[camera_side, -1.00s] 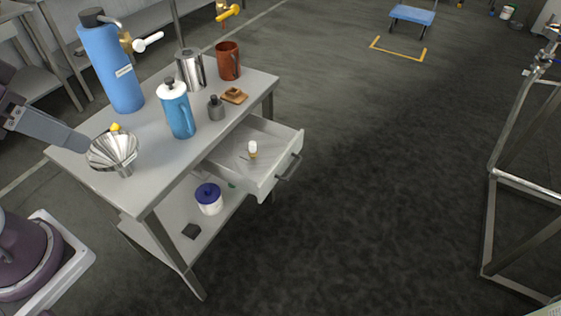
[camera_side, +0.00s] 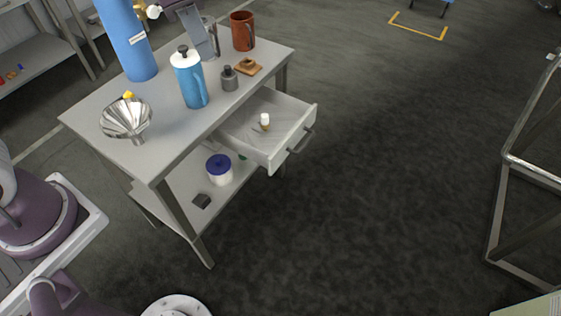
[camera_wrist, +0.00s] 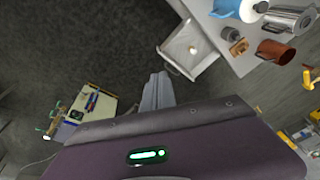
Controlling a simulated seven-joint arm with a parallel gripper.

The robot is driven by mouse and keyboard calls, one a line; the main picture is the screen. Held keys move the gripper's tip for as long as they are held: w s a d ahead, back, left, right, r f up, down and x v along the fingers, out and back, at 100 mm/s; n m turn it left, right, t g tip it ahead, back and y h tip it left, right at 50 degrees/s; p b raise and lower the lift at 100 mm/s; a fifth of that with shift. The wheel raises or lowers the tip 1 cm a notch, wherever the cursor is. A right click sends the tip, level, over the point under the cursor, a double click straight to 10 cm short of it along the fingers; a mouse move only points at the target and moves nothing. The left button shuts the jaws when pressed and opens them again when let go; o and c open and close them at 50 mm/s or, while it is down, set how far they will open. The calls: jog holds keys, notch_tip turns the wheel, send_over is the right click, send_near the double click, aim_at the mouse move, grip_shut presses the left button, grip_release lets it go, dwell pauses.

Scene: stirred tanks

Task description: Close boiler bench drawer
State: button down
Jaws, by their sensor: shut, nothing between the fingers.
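The grey bench (camera_side: 95,100) stands left of centre in the side view. Its drawer (camera_side: 277,160) is pulled out toward the right, with a bar handle (camera_side: 301,141) on its front. A small white-capped bottle (camera_side: 265,121) stands inside it. The open drawer also shows in the wrist view (camera_wrist: 178,50), beyond my fingers. My gripper (camera_side: 212,55) is shut and empty.
The bench top holds a blue flask (camera_side: 126,40), a funnel (camera_side: 125,119), a blue-and-white pot (camera_side: 190,80), a grey bottle (camera_side: 229,80) and a brown mug (camera_side: 242,32). A metal frame (camera_side: 500,200) stands at right. Floor before the drawer is clear.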

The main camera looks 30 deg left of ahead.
aim_at(227, 139)
jog(key=w+d+f+m+g+y, duration=0.1)
jog(key=w+d+f+m, duration=0.1)
jog(key=w+d+f, duration=0.3)
jog(key=w+d+f+m+g, duration=0.1)
jog(key=w+f+m, duration=0.25)
jog(key=f, duration=0.25)
jog(key=w+d+f+m+y, duration=0.1)
jog(key=d+f+m, duration=0.25)
jog(key=f, duration=0.65)
jog(key=w+d+f+m+y, duration=0.15)
jog(key=d+f, duration=0.25)
jog(key=f, duration=0.6)
jog(key=a+f, duration=0.6)
jog(key=f, duration=0.3)
jog(key=shift+a+g, duration=0.3)
jog(key=shift+a, duration=0.1)
jog(key=shift+a+f+m, duration=0.1)
jog(key=shift+m, duration=0.15)
jog(key=a, duration=1.7)
jog(key=shift+s+a, duration=0.1)
jog(key=shift+a, duration=0.2)
